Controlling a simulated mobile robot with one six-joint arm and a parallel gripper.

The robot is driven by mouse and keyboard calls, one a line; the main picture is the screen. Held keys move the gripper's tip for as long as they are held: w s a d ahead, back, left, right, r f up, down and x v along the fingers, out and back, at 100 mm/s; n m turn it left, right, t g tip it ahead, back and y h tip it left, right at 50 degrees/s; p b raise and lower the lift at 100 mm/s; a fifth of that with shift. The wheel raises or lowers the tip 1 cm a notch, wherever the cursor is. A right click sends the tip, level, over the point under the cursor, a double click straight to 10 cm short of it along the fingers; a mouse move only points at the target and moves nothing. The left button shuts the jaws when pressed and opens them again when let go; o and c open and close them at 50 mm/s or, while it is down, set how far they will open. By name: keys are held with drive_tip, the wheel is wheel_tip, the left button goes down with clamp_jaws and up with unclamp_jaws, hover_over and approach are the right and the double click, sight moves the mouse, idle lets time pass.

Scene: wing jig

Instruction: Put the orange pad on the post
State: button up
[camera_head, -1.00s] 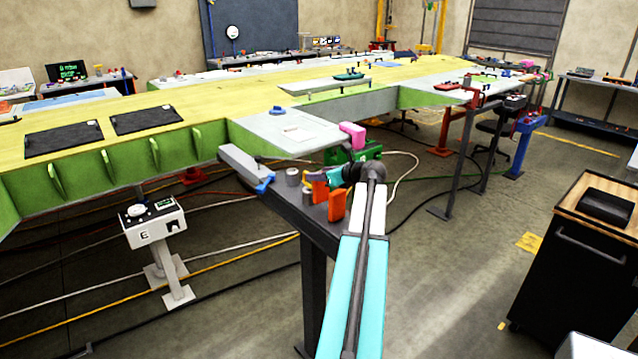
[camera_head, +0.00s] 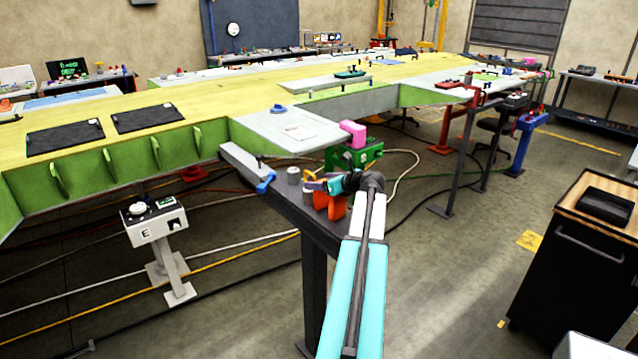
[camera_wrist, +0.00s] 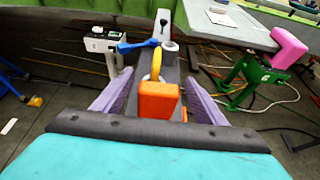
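The orange pad (camera_wrist: 158,102) stands as a block between the two purple fingers of my gripper (camera_wrist: 159,77) in the wrist view. The fingers are apart, with a gap visible on each side of the block. In the head view the pad (camera_head: 337,208) shows partly below my gripper (camera_head: 318,185), over the dark narrow bench. A yellow curved piece (camera_wrist: 156,62) stands just beyond the pad. A short grey cylinder (camera_wrist: 171,49) stands farther along the bench; it also shows in the head view (camera_head: 293,175). I cannot tell for sure whether this is the post.
A blue clamp (camera_wrist: 138,45) and a dark-knobbed pin (camera_wrist: 163,22) are farther along the bench. A pink block (camera_head: 353,132) on a green machine (camera_head: 368,154) stands to the right. The large wing panel (camera_head: 200,92) lies behind. Cables cross the floor.

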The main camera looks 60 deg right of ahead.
drive_tip(key=shift+r, duration=0.15)
drive_tip(key=b+v, duration=0.2)
drive_tip(key=v, duration=1)
drive_tip(key=shift+b, duration=0.35)
idle(0.5)
